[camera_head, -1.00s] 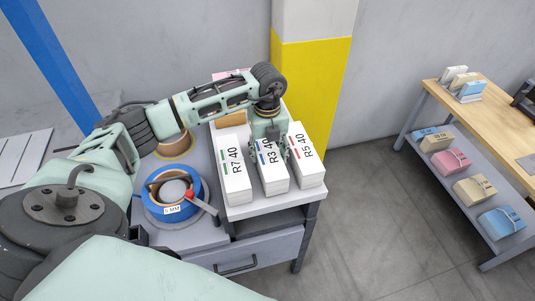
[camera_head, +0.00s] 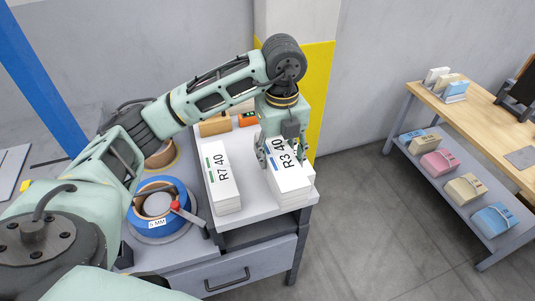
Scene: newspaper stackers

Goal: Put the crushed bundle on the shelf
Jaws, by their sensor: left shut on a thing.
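My left gripper (camera_head: 282,150) is shut on the white bundle marked R3 40 (camera_head: 290,176), with its fingers at the bundle's far end. The bundle appears raised above the small grey table (camera_head: 255,207). It hides most or all of the R5 40 bundle. The white R7 40 bundle (camera_head: 221,178) lies to its left on the table. No crushing shows clearly on any bundle. A grey lower shelf (camera_head: 487,255) under the wooden table at the right holds several coloured bundles. My right gripper is not in view.
A blue tape roll (camera_head: 159,206) on a dispenser stands left of the bundles. A brown block (camera_head: 214,127) and an orange item (camera_head: 248,119) lie at the back. The wooden table (camera_head: 497,120) carries a few upright bundles. Open floor (camera_head: 365,225) separates the tables.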

